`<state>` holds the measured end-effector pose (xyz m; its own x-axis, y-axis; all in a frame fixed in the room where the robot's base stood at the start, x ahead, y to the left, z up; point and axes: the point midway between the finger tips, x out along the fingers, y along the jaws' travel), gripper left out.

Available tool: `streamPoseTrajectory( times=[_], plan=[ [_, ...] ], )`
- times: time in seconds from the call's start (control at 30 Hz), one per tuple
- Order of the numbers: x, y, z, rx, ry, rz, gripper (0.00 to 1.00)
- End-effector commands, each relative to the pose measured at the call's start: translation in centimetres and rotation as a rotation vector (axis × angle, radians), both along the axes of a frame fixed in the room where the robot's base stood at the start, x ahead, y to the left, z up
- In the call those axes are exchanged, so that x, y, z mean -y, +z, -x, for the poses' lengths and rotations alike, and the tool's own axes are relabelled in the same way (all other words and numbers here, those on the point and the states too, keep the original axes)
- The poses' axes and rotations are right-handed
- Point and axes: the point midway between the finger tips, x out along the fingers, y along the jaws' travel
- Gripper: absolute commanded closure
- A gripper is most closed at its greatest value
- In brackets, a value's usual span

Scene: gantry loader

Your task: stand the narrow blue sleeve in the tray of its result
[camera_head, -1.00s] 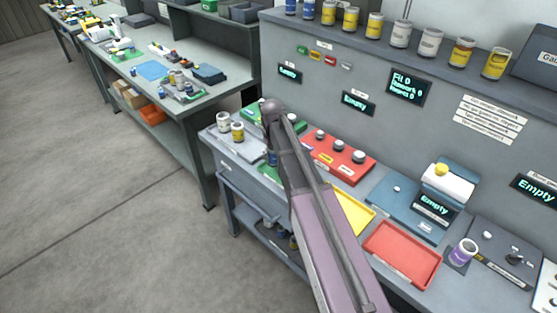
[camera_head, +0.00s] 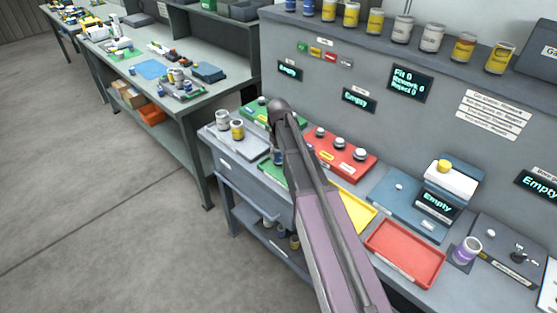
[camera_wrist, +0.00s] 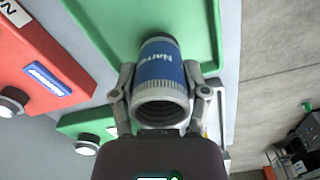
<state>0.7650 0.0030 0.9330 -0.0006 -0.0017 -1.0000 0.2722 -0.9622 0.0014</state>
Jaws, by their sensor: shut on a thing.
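The narrow blue sleeve (camera_wrist: 160,72) has a blue band lettered "Narro…" and a ribbed grey open end facing the wrist camera. My gripper (camera_wrist: 161,92) is shut on it, one finger on each side. The sleeve's far end points at the floor of the green tray (camera_wrist: 98,22); I cannot tell whether it touches. In the head view my arm hides most of the gripper and of the green tray (camera_head: 268,173). The yellow tray (camera_head: 362,222) and the red tray (camera_head: 409,276) lie to the right, both empty where visible.
A red panel with several knobs (camera_head: 340,155) stands close behind the trays, with a green one (camera_head: 290,109) beside it. Two cans (camera_head: 222,117) stand on a grey plate at left. A gauge block (camera_head: 448,185) reads "Empty". A purple-banded can (camera_head: 467,250) stands at right.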

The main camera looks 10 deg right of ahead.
Motion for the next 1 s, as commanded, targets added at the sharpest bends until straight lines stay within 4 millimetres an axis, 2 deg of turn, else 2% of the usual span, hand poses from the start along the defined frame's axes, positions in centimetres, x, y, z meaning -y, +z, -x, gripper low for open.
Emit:
streamPoseTrajectory(
  times=[0.03, 0.17, 0.73, 0.77, 0.8, 0.87, 1.0],
  plan=[
    [0.0, -0.8, 0.0, 0.0, 0.0, 0.0, 1.0],
    [0.0, -1.4, 0.0, 0.0, 0.0, 0.0, 1.0],
    [0.0, -1.9, 0.0, 0.0, 0.001, 0.0, 1.0],
    [0.0, -1.9, 0.0, 0.0, 0.001, 0.0, 0.38],
    [0.0, -1.8, 0.0, 0.0, 0.001, 0.0, 0.26],
    [0.0, -1.8, 0.0, 0.0, 0.001, 0.0, 0.08],
    [0.0, -1.8, 0.0, 0.0, 0.001, 0.0, 0.07]
  ],
)
